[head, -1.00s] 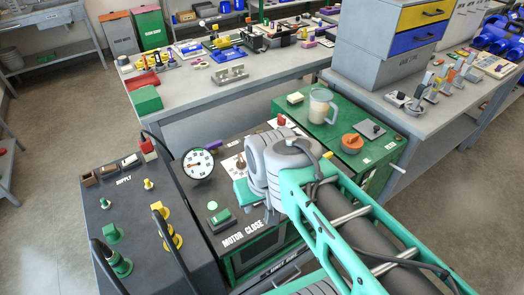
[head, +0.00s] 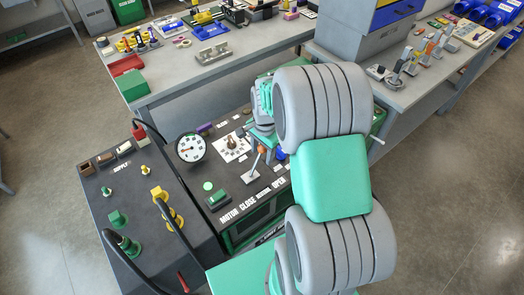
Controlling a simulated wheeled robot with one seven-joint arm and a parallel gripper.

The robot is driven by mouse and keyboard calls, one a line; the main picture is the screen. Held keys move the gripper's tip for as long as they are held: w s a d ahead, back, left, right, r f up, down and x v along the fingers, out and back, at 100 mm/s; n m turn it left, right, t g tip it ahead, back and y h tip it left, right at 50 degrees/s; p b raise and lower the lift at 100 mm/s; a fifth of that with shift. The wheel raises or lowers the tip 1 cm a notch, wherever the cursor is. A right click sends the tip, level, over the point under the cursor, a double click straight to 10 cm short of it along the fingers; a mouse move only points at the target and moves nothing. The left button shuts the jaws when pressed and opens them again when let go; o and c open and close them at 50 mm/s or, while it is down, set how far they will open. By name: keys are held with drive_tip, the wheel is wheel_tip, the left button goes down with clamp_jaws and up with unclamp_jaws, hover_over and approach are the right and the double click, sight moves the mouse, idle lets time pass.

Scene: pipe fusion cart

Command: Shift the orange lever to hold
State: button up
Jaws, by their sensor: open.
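A lever with an orange grip (head: 262,151) stands tilted on a pale base plate on the dark control panel, behind the words close, neutral and open. Another lever with an orange handle (head: 437,48) stands in a row of levers on the right bench. No hold mark is readable on either. My arm crosses the middle and right of the head view, its large grey joints in front of the panel. A small grey and teal part of my wrist shows just above the panel lever. My gripper's fingers are hidden, and contact with the lever cannot be seen.
A dial gauge (head: 191,148) and a dark rotary knob (head: 231,143) are beside the panel lever. The dark supply unit (head: 100,197) with black hoses stands at left. A grey workbench (head: 215,70) with small parts lies behind. Open floor shows at left and right.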

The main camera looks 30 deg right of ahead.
drive_tip(key=shift+f, duration=0.4)
clamp_jaws()
idle(1.2)
